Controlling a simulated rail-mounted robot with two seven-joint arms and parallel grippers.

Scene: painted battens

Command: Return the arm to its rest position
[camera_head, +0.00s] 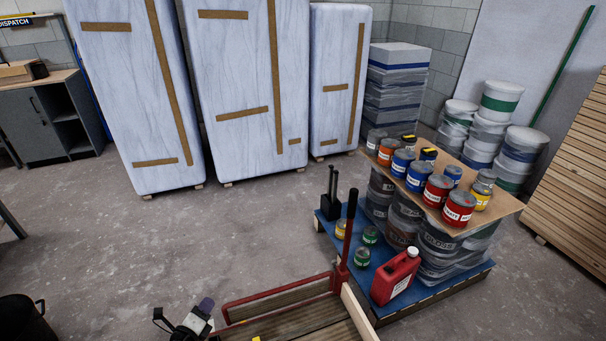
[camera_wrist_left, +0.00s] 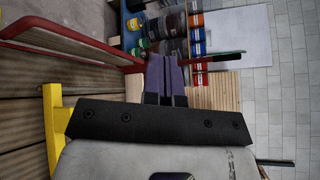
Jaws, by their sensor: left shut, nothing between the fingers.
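My left gripper (camera_head: 206,304) is at the bottom of the head view, left of the red-framed wooden cart. The gripper touches nothing that I can see. Most of the left arm is out of the head view. My right gripper is not in view.
A red-framed wooden cart (camera_head: 290,325) is close to the right of the gripper. Beyond it, a blue pallet (camera_head: 440,287) holds paint tins and a red canister (camera_head: 396,277). A black bin (camera_head: 24,322) stands at the lower left. The concrete floor (camera_head: 150,240) between is clear.

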